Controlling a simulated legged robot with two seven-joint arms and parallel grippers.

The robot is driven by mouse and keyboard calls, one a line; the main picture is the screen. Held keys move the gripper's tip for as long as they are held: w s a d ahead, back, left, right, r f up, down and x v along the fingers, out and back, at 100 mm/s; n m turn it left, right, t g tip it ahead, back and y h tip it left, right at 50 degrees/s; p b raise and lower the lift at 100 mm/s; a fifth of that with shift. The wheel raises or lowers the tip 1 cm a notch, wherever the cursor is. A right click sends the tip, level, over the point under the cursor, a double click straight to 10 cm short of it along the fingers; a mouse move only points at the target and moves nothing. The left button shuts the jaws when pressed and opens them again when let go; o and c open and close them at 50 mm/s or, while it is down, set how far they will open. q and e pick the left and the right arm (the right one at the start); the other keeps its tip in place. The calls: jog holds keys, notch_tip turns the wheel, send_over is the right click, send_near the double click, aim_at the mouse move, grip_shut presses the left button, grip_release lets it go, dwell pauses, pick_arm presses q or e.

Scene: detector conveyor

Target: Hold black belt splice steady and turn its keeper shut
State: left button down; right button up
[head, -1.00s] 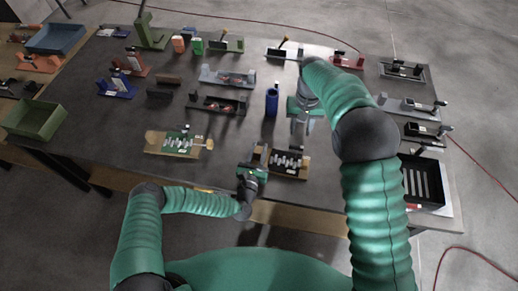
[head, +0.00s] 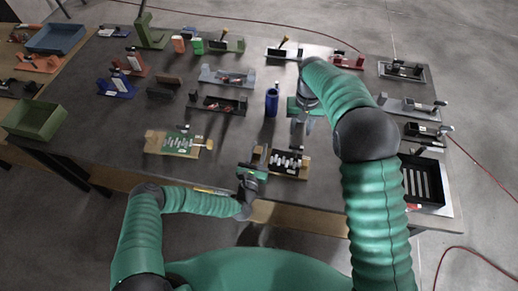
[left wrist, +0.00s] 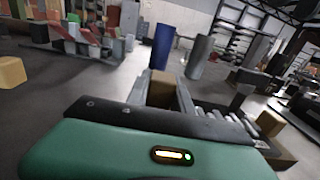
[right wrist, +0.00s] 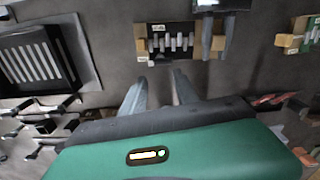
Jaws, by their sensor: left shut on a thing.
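The black belt splice (head: 287,163) lies near the table's front edge, a black piece with a row of pale rollers and wooden ends. It also shows in the right wrist view (right wrist: 172,43). My left gripper (head: 256,158) is shut on its wooden end block (left wrist: 160,88); in the right wrist view its fingers straddle that end. My right gripper (head: 305,120) hangs behind the splice, apart from it. In the right wrist view its fingers (right wrist: 158,90) are spread and empty. I cannot clearly tell the keeper's position.
A green splice (head: 173,143) on a wooden base lies to the left. A blue cup (head: 271,102) stands beside my right gripper. A black slotted tray (head: 423,183) sits at the right edge. Several fixtures fill the back. Bare table lies between the two splices.

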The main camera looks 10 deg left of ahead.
jog(key=shift+c, duration=0.5)
jog(key=n+y, duration=0.5)
jog(key=n, duration=1.1)
send_near(295, 152)
jog(key=shift+t+h, duration=0.3)
jog(key=x, duration=0.4)
jog(key=a+x, duration=0.1)
jog(key=x, duration=0.1)
jog(key=shift+w, duration=0.35)
jog(key=shift+c, duration=0.4)
grip_shut()
